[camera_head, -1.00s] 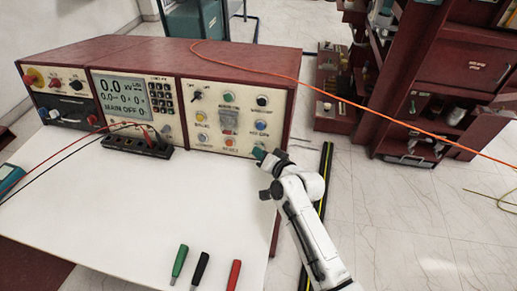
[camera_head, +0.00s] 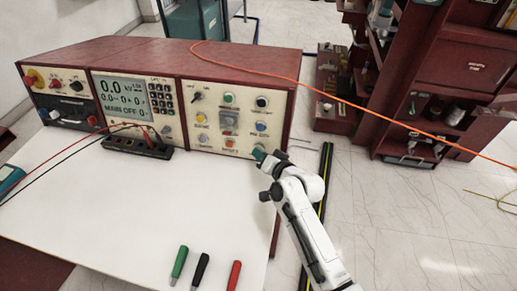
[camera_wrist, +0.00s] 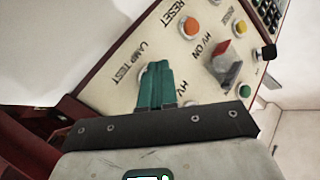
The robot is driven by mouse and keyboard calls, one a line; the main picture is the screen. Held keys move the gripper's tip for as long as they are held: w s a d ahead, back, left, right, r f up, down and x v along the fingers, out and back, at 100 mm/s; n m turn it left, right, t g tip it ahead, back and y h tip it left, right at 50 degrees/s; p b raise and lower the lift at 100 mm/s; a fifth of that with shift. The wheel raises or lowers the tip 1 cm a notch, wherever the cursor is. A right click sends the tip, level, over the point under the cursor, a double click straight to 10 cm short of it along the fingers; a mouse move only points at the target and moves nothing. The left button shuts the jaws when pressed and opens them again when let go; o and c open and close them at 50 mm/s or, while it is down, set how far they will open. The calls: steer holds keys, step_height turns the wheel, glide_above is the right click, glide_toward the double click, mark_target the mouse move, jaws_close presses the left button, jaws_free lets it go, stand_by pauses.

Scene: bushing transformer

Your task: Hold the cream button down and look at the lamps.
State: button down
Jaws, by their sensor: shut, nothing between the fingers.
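My gripper (camera_head: 258,153) is shut, its teal fingertips at the lower right corner of the right-hand cream panel (camera_head: 215,150). In the wrist view the shut fingertips (camera_wrist: 157,70) are right beside the LAMP TEST label. They hide the cream button there, so I cannot tell whether it is pressed in. On that panel I see a green lamp (camera_head: 228,98), a yellow one (camera_head: 201,118), a blue one (camera_head: 261,126) and an orange one (camera_head: 229,143). The orange one (camera_wrist: 190,26) is next to RESET. Whether any is lit is not clear.
A red-guarded switch (camera_wrist: 222,48) marked HV ON and a black knob (camera_wrist: 267,52) are near my fingers. A black terminal block (camera_head: 137,147) with leads stands before the console. Three screwdriver-like handles lie on the white table (camera_head: 130,215). An orange cable (camera_head: 350,103) runs rightwards.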

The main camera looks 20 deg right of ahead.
steer(key=shift+s+a+r+p, duration=0.25)
steer(key=shift+s+a+p, duration=0.15)
steer(key=shift+s+p, duration=0.25)
steer(key=s+a+p, duration=0.1)
steer(key=p, duration=0.1)
steer(key=s+a+r+p, duration=0.1)
steer(key=s+p, duration=0.1)
steer(key=shift+a+r, duration=0.1)
steer(key=shift+s+a+p, duration=0.35)
steer(key=shift+s+p, duration=0.05)
steer(key=shift+s, duration=0.05)
